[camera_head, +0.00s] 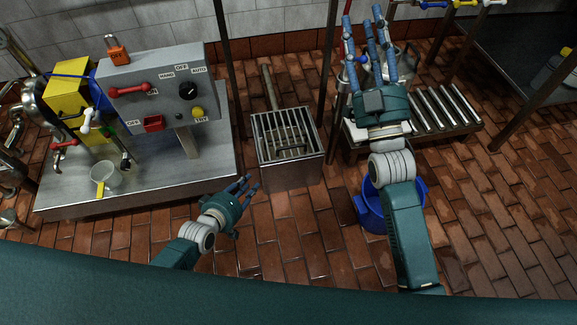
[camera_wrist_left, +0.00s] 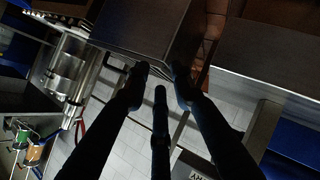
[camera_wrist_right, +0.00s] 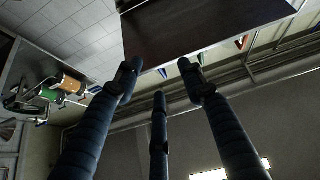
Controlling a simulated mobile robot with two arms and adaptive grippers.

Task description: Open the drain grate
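The drain grate (camera_head: 270,128) is a set of metal bars lying flat over the top of a metal drain box (camera_head: 290,176), in the middle of the head view. A dark handle (camera_head: 291,149) shows near its front edge. My left gripper (camera_head: 250,184) is in front and to the left of the box, apart from the grate. Its fingers are spread and empty, also in the left wrist view (camera_wrist_left: 159,78). My right gripper (camera_head: 368,22) is raised to the right of the box, fingers spread and empty, also in the right wrist view (camera_wrist_right: 160,78).
A steel bench (camera_head: 150,191) with a grey control panel (camera_head: 172,83) and a cup (camera_head: 106,178) stands at left. A pipe (camera_head: 269,86) rises behind the grate. A blue bucket (camera_head: 371,211) and a roller rack (camera_head: 440,108) are at right. Brick floor in front is clear.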

